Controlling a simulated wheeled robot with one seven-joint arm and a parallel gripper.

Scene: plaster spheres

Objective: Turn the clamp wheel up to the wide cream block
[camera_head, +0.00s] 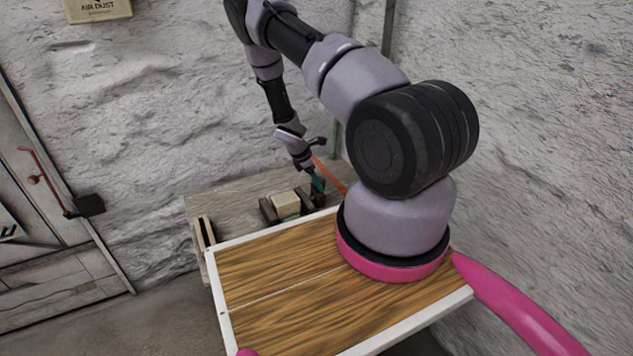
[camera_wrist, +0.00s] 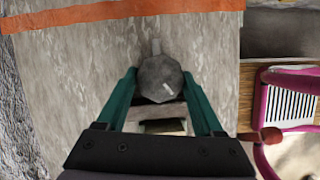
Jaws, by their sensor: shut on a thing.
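The clamp wheel (camera_wrist: 158,80) is a grey, many-sided knob with a small pale mark, seen from above in the wrist view. My gripper (camera_wrist: 159,75) has a green finger on each side of it and is shut on it. In the head view my gripper (camera_head: 317,182) reaches down at the right end of the clamp, and the wheel is mostly hidden there. The wide cream block (camera_head: 285,204) sits between the dark parts of the clamp (camera_head: 267,211). I cannot tell whether the clamp's moving jaw touches the block.
The clamp stands on a grey workbench (camera_head: 230,203) against a rough plaster wall. An orange stripe (camera_wrist: 120,12) crosses the bench beyond the wheel. An open wooden compartment (camera_head: 204,231) is at the bench's left end. A door with a red handle (camera_head: 38,178) is at the far left.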

